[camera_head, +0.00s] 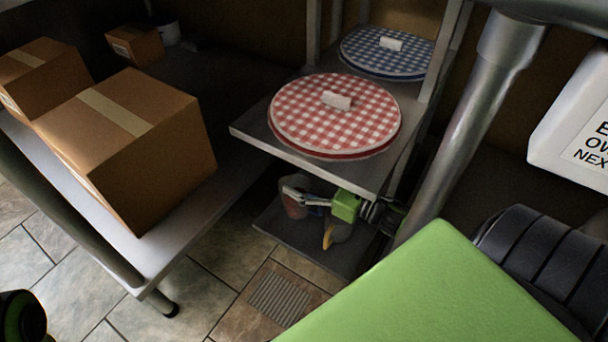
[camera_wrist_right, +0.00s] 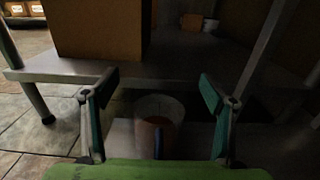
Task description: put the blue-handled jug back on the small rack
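The blue-handled jug (camera_wrist_right: 150,106) stands upright on a low dark shelf, between the spread fingers of my right gripper (camera_wrist_right: 158,105) in the right wrist view. Its blue handle (camera_wrist_right: 158,143) faces the gripper, and clear gaps show at both sides. In the head view the jug (camera_head: 294,207) is partly hidden behind the fingers of my right gripper (camera_head: 305,195), which is open. The small rack (camera_head: 250,131) has this low shelf (camera_head: 290,236) under an upper shelf. A yellow-handled item (camera_head: 328,237) stands beside the jug, mostly hidden by the gripper. My left gripper is not clearly in view.
A red-checked lidded bucket (camera_head: 335,118) sits on the upper shelf directly above the gripper. A blue-checked one (camera_head: 388,55) is behind. A metal table (camera_head: 166,240) with cardboard boxes (camera_head: 150,150) is at left. A metal post (camera_head: 465,125) stands close to my right arm.

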